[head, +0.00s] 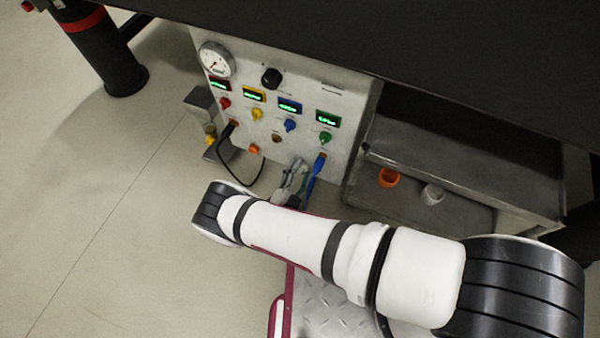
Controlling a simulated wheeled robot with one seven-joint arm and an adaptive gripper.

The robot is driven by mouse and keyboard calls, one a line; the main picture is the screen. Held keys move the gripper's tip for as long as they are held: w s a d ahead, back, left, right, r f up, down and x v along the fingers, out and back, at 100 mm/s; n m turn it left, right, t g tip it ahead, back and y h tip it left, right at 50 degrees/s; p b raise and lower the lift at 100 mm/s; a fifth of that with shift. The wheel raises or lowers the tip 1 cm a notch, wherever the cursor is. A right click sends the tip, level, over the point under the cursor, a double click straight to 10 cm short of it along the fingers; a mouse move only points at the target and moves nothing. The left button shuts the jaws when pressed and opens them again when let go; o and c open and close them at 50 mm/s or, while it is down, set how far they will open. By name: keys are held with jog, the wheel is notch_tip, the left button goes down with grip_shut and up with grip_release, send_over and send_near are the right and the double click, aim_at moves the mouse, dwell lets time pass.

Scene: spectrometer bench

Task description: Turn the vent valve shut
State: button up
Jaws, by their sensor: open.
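The grey instrument panel (300,90) stands under the dark bench top. A black knob (271,78) sits near its top, right of a round dial gauge (216,60). A small yellow fitting (210,139) is on a grey block left of the panel. No label is readable, so I cannot tell which one is the vent valve or how far it is turned. My gripper (291,178) shows partly as grey fingers in front of the panel's lower edge, beside a blue plug. It is open and apart from both the knob and the yellow fitting. My white arm hides its base.
Several lit displays and coloured knobs line the panel. A black cable (240,170) and a blue cable (313,177) hang from it. Right of it, a grey shelf (450,160) has an orange cup (388,178) and a white cup (432,194).

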grip_shut()
